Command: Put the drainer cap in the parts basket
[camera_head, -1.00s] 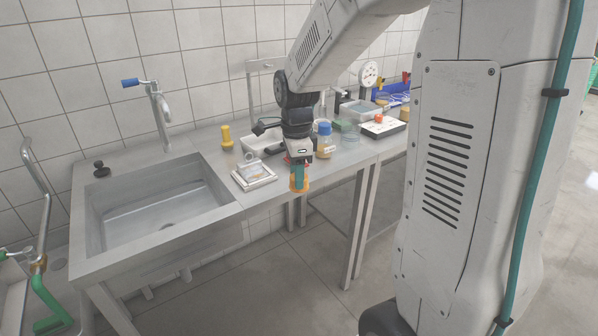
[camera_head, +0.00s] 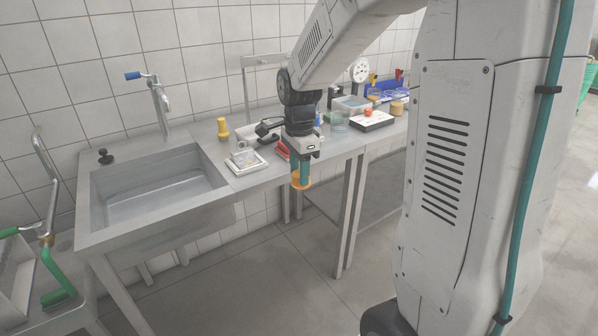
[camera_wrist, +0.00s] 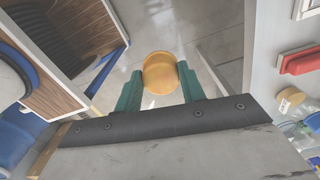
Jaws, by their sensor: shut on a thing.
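The orange round drainer cap (camera_head: 301,183) is held at the tip of my gripper (camera_head: 301,172). In the wrist view the cap (camera_wrist: 160,73) sits between the two green fingers of my gripper (camera_wrist: 160,88), which are shut on it. The cap hangs in front of the bench's front edge, with floor behind it in the picture. I cannot pick out the parts basket with certainty in either view.
The steel bench (camera_head: 232,176) with a sink (camera_head: 160,190) runs along the tiled wall. A white framed tray (camera_head: 246,162), a yellow fitting (camera_head: 222,128) and a black-and-white box (camera_head: 372,121) stand on it. A red object (camera_wrist: 299,61) lies on the bench. Floor in front is clear.

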